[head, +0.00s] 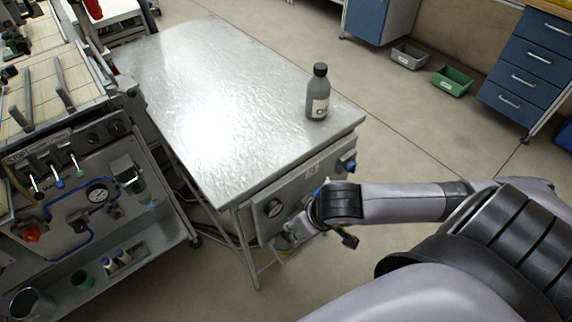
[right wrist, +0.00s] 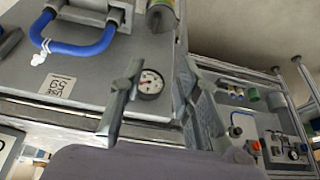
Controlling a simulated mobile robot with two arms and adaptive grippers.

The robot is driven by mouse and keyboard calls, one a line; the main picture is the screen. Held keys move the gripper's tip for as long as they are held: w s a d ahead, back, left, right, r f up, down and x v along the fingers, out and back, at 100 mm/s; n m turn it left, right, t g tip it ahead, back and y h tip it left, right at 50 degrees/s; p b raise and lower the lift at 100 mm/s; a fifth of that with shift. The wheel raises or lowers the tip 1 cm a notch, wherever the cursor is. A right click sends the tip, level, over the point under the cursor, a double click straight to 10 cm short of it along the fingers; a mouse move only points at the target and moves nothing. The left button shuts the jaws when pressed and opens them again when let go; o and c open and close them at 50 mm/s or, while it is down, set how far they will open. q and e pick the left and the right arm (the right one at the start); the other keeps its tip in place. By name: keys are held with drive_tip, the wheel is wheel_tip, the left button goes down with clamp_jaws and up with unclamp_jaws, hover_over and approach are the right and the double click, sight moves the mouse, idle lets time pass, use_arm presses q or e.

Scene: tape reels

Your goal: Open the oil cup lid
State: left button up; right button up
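My right gripper (head: 318,228) is at the front panel of the metal table. In the right wrist view its two fingers stand apart with nothing between them (right wrist: 160,72); a pressure gauge (right wrist: 150,84) shows behind the gap. A small cylinder with yellow-green contents, which looks like the oil cup (right wrist: 163,14), is cut off at the top edge of the right wrist view, beyond the fingertips and apart from them. Its lid cannot be made out. In the head view my arm and gripper partly cover that area. My left gripper is not in view.
A dark bottle (head: 318,95) stands on the metal table (head: 215,110). A blue hose handle (right wrist: 75,42) is on the panel. A machine (head: 70,190) with levers and a gauge stands at left. Bins (head: 452,82) and blue drawers (head: 528,68) are at the back right.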

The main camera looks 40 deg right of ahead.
drive_tip(key=b, duration=0.2)
approach(285, 233)
drive_tip(key=x, duration=0.9)
drive_tip(key=shift+r, duration=0.1)
drive_tip(key=shift+c, duration=0.4)
clamp_jaws()
